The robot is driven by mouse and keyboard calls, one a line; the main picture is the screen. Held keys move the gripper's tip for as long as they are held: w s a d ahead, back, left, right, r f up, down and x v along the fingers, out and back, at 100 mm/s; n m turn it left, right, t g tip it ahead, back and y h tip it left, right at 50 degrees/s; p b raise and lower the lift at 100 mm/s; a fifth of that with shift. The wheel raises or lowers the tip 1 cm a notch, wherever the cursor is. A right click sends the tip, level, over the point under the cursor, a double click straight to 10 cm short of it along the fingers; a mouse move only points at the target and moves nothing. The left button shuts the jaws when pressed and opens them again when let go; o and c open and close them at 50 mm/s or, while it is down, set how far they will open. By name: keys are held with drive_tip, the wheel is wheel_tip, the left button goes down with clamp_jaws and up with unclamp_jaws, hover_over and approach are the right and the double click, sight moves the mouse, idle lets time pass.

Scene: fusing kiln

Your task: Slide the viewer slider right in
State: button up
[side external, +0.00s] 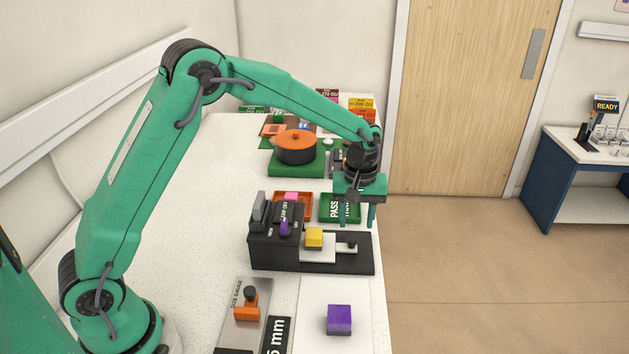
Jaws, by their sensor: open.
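The viewer (273,248) is a black box on a dark base plate in the middle of the bench, with a purple lever and small lettering on top. Its white slider (320,254) sticks out to the right of the box. A yellow block (313,236) sits on the slider near the box, and a dark knob (351,245) stands at the slider's right end. My gripper (354,218) is open and points down, with its green fingers behind and above the knob, apart from it as far as I can tell. Nothing shows between the fingers.
A green PASS tray (326,209) lies behind the viewer, partly hidden by my gripper. An orange tray (306,208) with a pink block is beside it. An orange pot (296,147) stands farther back. A purple block (339,319) and a size gauge (235,330) are in front.

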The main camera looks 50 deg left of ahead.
drive_tip(key=s+a+r+m+t, duration=0.1)
drive_tip(key=s+a+r+m, duration=0.1)
drive_tip(key=s+r, duration=0.4)
drive_tip(key=s+a+r+m+t, duration=0.1)
drive_tip(key=s+a+r+m, duration=0.1)
drive_tip(key=s+r, duration=0.5)
drive_tip(key=s+a+r+m+t, duration=0.1)
drive_tip(key=s+r+m, duration=0.1)
drive_tip(key=s, duration=0.5)
drive_tip(key=s+a+r+m+t, duration=0.1)
drive_tip(key=s+m+t, duration=0.1)
drive_tip(key=s, duration=0.5)
drive_tip(key=shift+s+a+r+m, duration=0.15)
drive_tip(key=shift+a+r+m, duration=0.1)
drive_tip(key=shift+r+m, duration=0.15)
idle(0.9)
drive_tip(key=shift+f, duration=0.1)
idle(0.3)
